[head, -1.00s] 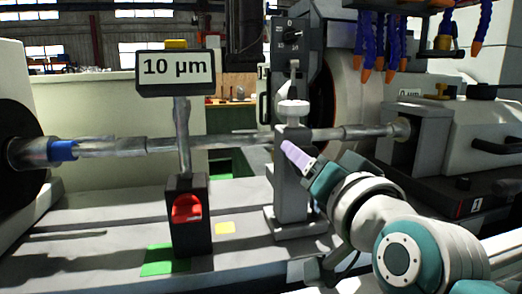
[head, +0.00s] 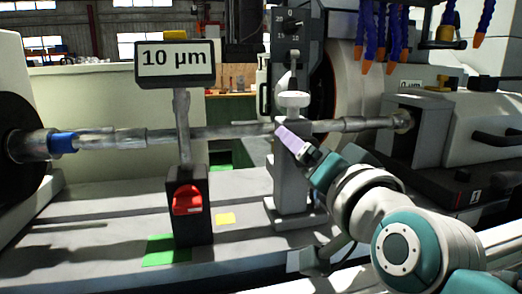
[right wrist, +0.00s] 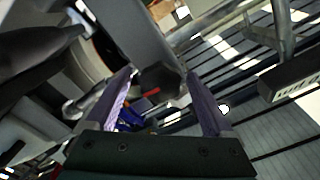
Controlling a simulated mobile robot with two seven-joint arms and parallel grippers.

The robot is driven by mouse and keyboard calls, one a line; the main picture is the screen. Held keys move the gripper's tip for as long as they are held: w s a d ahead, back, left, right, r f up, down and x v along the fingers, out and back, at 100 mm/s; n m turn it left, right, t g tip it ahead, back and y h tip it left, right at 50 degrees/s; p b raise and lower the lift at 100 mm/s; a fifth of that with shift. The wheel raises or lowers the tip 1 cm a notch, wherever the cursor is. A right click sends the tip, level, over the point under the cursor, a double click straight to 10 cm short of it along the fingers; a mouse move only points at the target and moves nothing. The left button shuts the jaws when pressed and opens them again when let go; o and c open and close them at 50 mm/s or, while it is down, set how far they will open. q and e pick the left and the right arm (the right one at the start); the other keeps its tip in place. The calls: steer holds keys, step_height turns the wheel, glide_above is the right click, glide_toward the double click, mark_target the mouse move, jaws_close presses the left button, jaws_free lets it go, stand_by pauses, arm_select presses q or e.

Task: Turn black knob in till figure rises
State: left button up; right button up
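In the right wrist view, a black knob (right wrist: 158,84) with a red mark lies between the tips of my right gripper (right wrist: 160,76). The fingers stand apart, with gaps seen beside the knob; contact cannot be told. The black knob is hidden or not distinct in the head view. The display (head: 175,60) reads "10 µm". My left gripper is not in view.
A second small label (head: 410,85) at the right seems to read "0 µm". A black stand with a red part (head: 187,200) is left of the rest. Blue hoses (head: 385,40) hang at upper right. The bed is clear between stand and rest, apart from flat green and yellow patches.

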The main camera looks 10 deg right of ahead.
steer(key=s, duration=1)
steer(key=shift+d, duration=0.15)
stand_by(0.5)
stand_by(0.9)
stand_by(0.8)
